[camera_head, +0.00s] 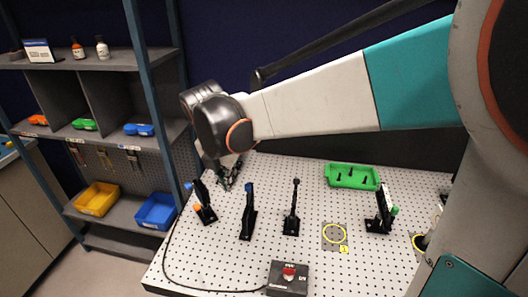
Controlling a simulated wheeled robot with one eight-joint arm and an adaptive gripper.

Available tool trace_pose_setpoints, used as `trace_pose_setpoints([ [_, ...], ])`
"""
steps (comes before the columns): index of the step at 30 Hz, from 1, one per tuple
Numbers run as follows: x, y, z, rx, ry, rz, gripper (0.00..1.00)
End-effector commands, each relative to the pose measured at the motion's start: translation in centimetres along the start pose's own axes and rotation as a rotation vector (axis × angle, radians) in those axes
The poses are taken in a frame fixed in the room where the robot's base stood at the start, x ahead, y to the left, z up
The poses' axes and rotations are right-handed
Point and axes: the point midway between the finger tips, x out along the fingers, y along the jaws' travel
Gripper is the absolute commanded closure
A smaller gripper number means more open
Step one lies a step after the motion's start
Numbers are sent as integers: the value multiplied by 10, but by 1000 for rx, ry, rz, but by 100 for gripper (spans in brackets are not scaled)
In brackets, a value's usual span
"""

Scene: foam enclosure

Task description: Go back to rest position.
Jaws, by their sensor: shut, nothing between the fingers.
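My arm reaches across the view from the right, with its white and teal link above the perforated table (300,262). My gripper (226,184) hangs below the dark wrist, over the table's back left part. It is small and partly hidden by the wrist. Its fingers are shut, and I see nothing held in them. It is close behind the black stand with blue and orange parts (204,203), and I cannot tell whether they touch.
Black upright fixtures (248,212) (292,208) stand mid-table. A green tray (352,177) holds dark pieces. Another fixture (381,212) stands at right. A black box with a red button (288,277) is in front, with a cable. Shelving (95,62) with bins is left.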

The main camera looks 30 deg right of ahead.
Motion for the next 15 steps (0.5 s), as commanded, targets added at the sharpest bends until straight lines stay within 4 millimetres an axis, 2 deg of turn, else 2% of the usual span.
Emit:
trace_pose_setpoints([
  [9, -1, -5, -3, 29, -1, 6, 100],
  [11, -1, -10, -5, 85, -2, 17, 100],
  [15, -3, -30, -15, 349, -3, 74, 100],
])
